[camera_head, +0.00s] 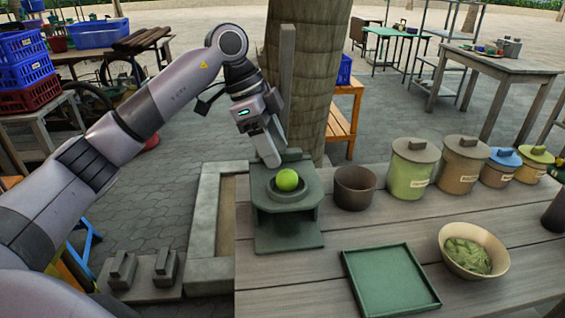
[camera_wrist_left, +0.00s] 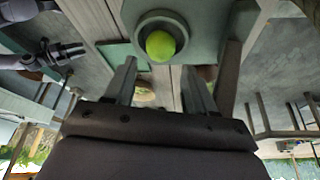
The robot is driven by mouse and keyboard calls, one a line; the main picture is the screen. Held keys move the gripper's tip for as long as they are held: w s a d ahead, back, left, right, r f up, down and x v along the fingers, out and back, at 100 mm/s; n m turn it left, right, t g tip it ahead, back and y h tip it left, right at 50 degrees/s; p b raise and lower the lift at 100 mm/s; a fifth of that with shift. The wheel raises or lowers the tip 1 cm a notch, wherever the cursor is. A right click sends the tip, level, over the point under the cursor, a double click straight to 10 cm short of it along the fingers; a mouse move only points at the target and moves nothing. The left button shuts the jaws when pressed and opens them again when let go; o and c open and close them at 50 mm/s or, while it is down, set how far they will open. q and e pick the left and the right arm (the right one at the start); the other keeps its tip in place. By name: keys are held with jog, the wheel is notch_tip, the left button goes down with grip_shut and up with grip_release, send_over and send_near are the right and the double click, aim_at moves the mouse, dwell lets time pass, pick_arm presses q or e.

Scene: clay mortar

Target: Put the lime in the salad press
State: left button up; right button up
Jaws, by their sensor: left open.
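The salad press (camera_head: 290,232) is a dark green-grey stand with a round cup, at the left end of the wooden table. The bright green lime (camera_head: 287,180) sits in the cup; it also shows there in the left wrist view (camera_wrist_left: 160,45). My left gripper (camera_head: 272,150) is just above and behind the press, pointing down. In the left wrist view its two fingers are apart with nothing between them (camera_wrist_left: 160,88), and the lime lies beyond the fingertips.
A brown pot (camera_head: 355,188) and several lidded canisters (camera_head: 411,170) stand along the table's back. A green tray (camera_head: 390,282) and a bowl of greens (camera_head: 473,250) are at the front right. A tall upright post (camera_head: 286,80) rises behind the press, close to my left gripper.

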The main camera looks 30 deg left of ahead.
pick_arm(q)
jog(key=v, duration=0.6)
jog(key=shift+s, duration=0.1)
dwell(0.4)
